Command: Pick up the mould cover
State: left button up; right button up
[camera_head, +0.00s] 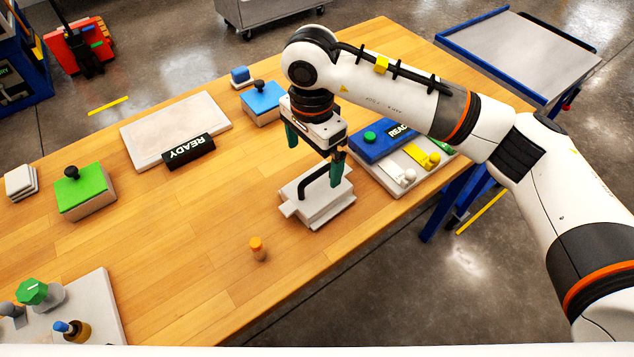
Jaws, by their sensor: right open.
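The piece that looks like the mould cover (315,211) is a pale grey block with a black bar handle (308,182) on top. It rests on the wooden table near the table's front right edge. My right gripper (314,166) points down just above and behind it. Its green fingers are open and wide apart, with nothing held. The cover's back part is partly hidden by the gripper. My left gripper is out of view.
A green-lidded block (92,197) and a blue-lidded block (265,101), both with black knobs, stand on the table (190,260). A pale plate (165,125) with a READY sign (189,152) lies between them. A control panel (396,188) is right of the cover. A small orange-topped peg (257,248) stands in front.

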aim_at(317, 173)
notch_tip(317, 173, down, 4)
jog(key=shift+f+p, duration=0.15)
jog(key=shift+p, duration=0.35)
jog(key=f, duration=0.1)
jog(key=f+p, duration=0.2)
jog(key=f, duration=0.1)
jog(key=shift+w+d, duration=0.1)
jog(key=shift+d, duration=0.25)
jog(key=shift+f, duration=0.6)
jog(key=c, duration=1.5)
jog(key=shift+w+r, duration=0.1)
